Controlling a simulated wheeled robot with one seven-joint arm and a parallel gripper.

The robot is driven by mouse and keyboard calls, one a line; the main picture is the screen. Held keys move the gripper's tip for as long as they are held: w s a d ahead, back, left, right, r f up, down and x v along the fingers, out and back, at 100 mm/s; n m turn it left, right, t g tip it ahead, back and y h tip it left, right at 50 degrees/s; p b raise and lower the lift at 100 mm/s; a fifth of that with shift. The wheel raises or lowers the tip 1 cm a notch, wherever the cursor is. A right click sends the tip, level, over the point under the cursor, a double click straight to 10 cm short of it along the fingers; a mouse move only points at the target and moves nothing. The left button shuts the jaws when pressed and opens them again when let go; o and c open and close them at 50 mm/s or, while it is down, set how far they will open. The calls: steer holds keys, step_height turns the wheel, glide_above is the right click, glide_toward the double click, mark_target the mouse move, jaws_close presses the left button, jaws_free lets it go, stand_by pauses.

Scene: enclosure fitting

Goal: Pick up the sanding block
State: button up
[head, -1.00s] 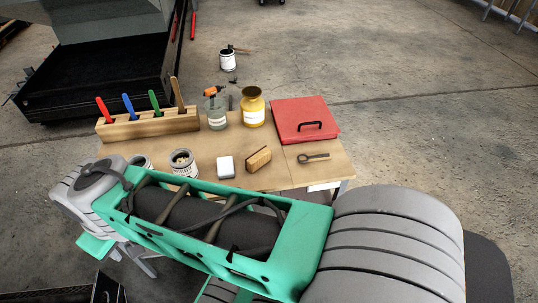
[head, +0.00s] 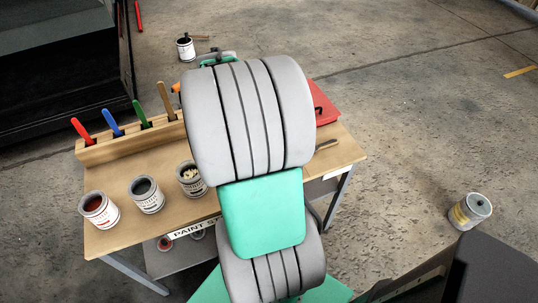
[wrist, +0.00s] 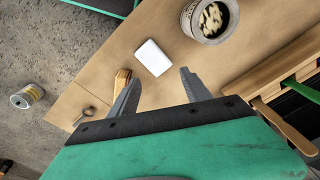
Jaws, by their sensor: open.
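In the wrist view a tan wooden block (wrist: 122,80), which looks like the sanding block, lies on the table just outside my left finger, partly hidden by it. A plain white block (wrist: 153,58) lies beside it, ahead of the gap between my fingers. My gripper (wrist: 159,75) is open and empty, its fingers pointing toward the table. I cannot tell its exact height above the table. In the head view my arm hides both blocks and the gripper.
A can of pale pieces (wrist: 209,18) stands near the white block; it also shows in the head view (head: 191,180). A wooden rack (head: 120,148) holds several coloured handles. A red case (head: 324,105) is partly hidden.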

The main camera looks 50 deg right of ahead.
steer(key=s+d+f+m, duration=0.2)
steer(key=d, duration=0.2)
steer(key=s+d+f+m, duration=0.1)
steer(key=s+d+f, duration=0.1)
steer(key=d, duration=0.2)
steer(key=s+d+f+m, duration=0.2)
steer(key=s+d, duration=0.1)
steer(key=d, duration=0.1)
steer(key=shift+s+d+f+m+g+y, duration=0.1)
steer(key=shift+d+m+g+y, duration=0.05)
steer(key=shift+m+g+y, duration=0.15)
steer(key=f, duration=0.2)
steer(key=f+p, duration=0.1)
steer(key=f, duration=0.2)
steer(key=w+f, duration=0.1)
steer(key=f, duration=0.1)
steer(key=shift+d+f, duration=0.2)
steer(key=shift+f, duration=0.1)
jaws_close()
